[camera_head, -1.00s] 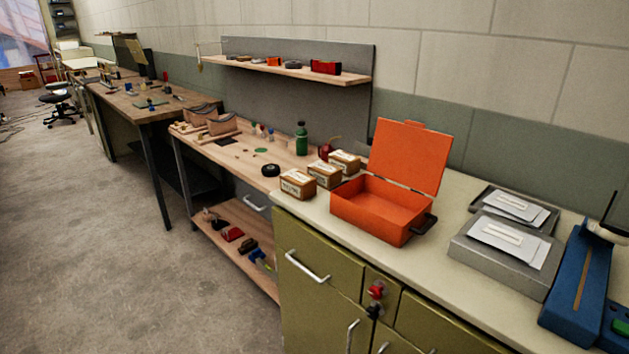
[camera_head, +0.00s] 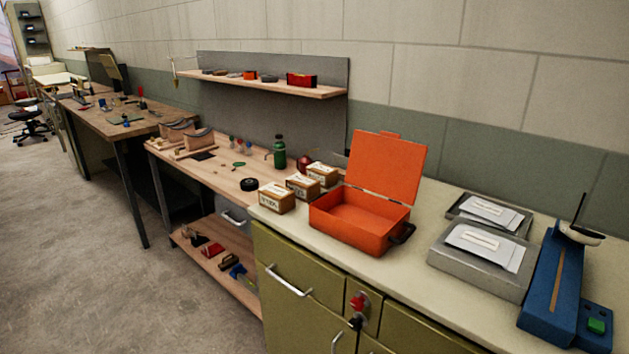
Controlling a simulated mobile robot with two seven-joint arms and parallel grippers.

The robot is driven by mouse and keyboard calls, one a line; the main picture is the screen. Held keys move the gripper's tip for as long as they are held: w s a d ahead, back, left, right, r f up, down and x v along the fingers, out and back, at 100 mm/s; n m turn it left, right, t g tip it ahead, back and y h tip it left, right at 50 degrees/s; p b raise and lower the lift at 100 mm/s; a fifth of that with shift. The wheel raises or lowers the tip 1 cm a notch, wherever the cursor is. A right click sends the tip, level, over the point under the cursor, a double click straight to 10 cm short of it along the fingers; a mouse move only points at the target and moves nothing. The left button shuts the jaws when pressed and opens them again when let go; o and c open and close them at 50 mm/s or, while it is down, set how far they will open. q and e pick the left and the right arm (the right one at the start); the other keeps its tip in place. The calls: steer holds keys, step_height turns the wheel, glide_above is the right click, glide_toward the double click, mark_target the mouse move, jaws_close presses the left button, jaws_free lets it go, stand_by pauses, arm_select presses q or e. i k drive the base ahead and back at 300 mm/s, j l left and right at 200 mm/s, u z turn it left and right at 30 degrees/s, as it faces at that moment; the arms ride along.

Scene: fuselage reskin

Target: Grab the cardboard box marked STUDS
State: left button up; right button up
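I cannot tell which one is marked STUDS. Neither of my grippers is in view.
The orange case (camera_head: 361,236) stands open and empty right of the boxes. A black tape roll (camera_head: 249,184) and a green bottle (camera_head: 279,152) are on the wooden bench to the left. Grey trays (camera_head: 470,270) and a blue device (camera_head: 550,290) occupy the right counter.

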mark_target(279, 199)
steer(key=i+j, duration=0.25)
steer(key=i+j+z, duration=0.1)
steer(key=j, duration=0.35)
steer(key=i+j+z, duration=0.1)
steer(key=i+j, duration=0.45)
steer(key=j, duration=0.2)
steer(key=i+j+z, duration=0.1)
steer(key=j, duration=0.3)
steer(key=i, duration=0.1)
